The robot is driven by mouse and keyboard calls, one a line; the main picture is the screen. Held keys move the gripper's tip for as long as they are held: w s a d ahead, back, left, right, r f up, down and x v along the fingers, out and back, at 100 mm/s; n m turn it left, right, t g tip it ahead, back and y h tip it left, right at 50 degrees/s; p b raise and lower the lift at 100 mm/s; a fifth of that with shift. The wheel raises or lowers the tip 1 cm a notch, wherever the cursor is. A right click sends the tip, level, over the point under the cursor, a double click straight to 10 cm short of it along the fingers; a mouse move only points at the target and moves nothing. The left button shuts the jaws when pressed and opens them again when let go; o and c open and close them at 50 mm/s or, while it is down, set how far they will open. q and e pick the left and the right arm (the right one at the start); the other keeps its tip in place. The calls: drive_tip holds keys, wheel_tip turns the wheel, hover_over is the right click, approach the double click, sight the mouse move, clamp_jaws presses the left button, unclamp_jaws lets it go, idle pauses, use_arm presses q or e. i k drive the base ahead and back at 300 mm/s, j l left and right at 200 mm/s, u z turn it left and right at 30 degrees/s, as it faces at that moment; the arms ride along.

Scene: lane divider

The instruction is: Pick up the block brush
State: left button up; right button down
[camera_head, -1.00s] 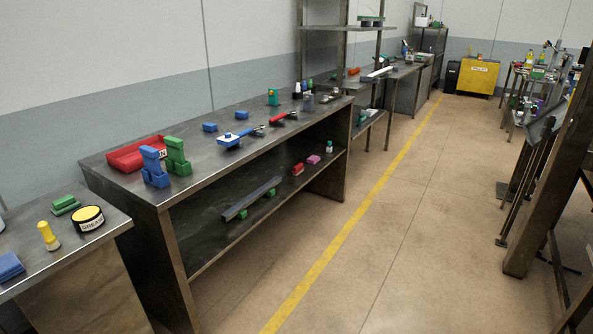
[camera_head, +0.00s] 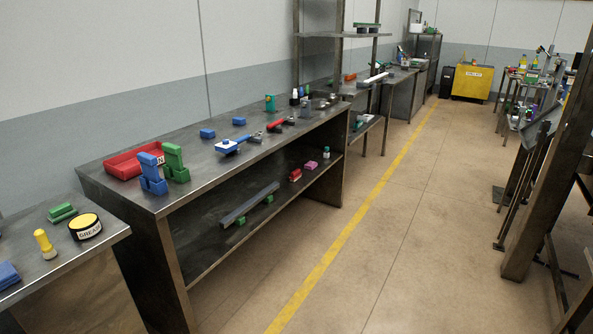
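A small green block-shaped item (camera_head: 61,212) with a layered lower edge lies on the near-left metal table (camera_head: 110,233). It looks like the block brush, but it is too small to be sure. It lies behind a yellow-handled upright item (camera_head: 45,243) and to the left of a round black tin with a yellow lid (camera_head: 85,226). Neither of my grippers shows in the head view, so nothing is seen near or touching the green item.
A long metal workbench (camera_head: 190,208) holds a red tray (camera_head: 122,167), blue and green block stands (camera_head: 174,162) and tools. A blue item (camera_head: 8,273) sits at the near table's left edge. Open floor (camera_head: 400,225) with a yellow line runs right of the benches. Dark metal frames (camera_head: 540,200) stand at the right.

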sight(295, 174)
drive_tip(key=i+l+z, duration=0.3)
drive_tip(key=i, duration=0.45)
drive_tip(key=i+j+z, duration=0.1)
drive_tip(key=i+z, duration=0.15)
drive_tip(key=i, duration=0.45)
drive_tip(key=i+u, duration=0.1)
drive_tip(key=i, duration=0.4)
drive_tip(key=i+l+u, duration=0.1)
drive_tip(key=i, duration=0.35)
drive_tip(key=i+l+u, duration=0.1)
drive_tip(key=i, duration=0.4)
drive_tip(key=i+l+u, duration=0.1)
drive_tip(key=i, duration=0.35)
drive_tip(key=l, duration=0.1)
